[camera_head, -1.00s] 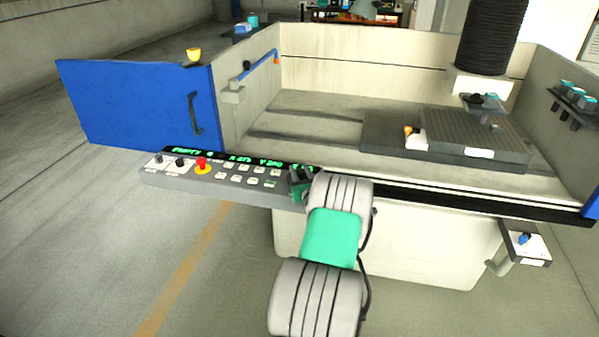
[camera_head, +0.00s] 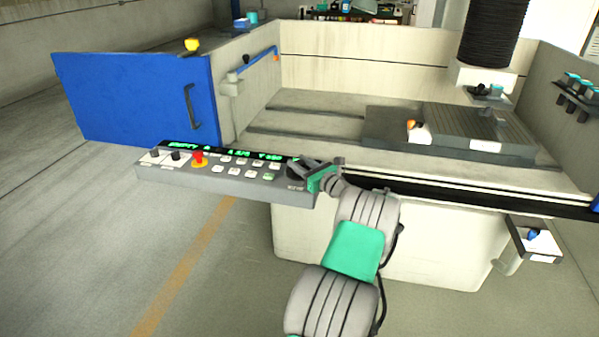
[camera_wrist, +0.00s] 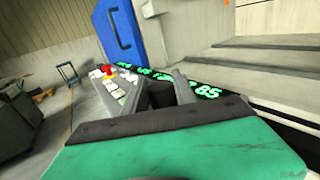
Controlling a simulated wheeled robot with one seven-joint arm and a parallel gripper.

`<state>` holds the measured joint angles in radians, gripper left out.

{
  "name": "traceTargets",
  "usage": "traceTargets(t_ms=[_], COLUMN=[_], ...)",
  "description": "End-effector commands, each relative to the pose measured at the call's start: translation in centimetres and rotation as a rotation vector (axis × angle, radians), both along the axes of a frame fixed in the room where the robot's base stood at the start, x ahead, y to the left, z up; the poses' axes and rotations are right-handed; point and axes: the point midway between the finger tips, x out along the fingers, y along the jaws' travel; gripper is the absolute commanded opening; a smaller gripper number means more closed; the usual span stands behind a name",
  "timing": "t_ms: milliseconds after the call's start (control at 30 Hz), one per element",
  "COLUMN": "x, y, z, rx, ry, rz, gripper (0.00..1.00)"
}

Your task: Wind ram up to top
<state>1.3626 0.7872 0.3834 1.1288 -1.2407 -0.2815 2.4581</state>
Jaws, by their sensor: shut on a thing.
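A control panel (camera_head: 222,181) with buttons, knobs and a green display runs along the front of the machine. My gripper (camera_head: 303,171) is at the panel's right end. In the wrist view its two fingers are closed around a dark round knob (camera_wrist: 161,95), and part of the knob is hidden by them. The ram, with black ribbed bellows (camera_head: 492,35) above a pale block (camera_head: 482,78), hangs over the back right of the work tank; its top is out of frame. Green digits ending in 85 (camera_wrist: 208,91) show beside the fingers.
A red stop button (camera_head: 199,158) sits left on the panel. A blue door (camera_head: 135,100) stands open at left. A dark worktable (camera_head: 440,137) lies in the tank, with a small white-and-orange item (camera_head: 419,131) on it. The floor at front left is clear.

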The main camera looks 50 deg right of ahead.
Motion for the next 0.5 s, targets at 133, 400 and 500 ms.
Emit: traceTargets(t_ms=[133,400,500], x=[-0.1,-0.04,-0.01], y=[-0.16,-0.07,-0.04], z=[-0.87,-0.74,-0.57], rx=[-0.003,-0.001,0.001], ry=[0.001,0.002,0.001], rz=[0.105,0.23,0.254], gripper=[0.0,0.0,0.0])
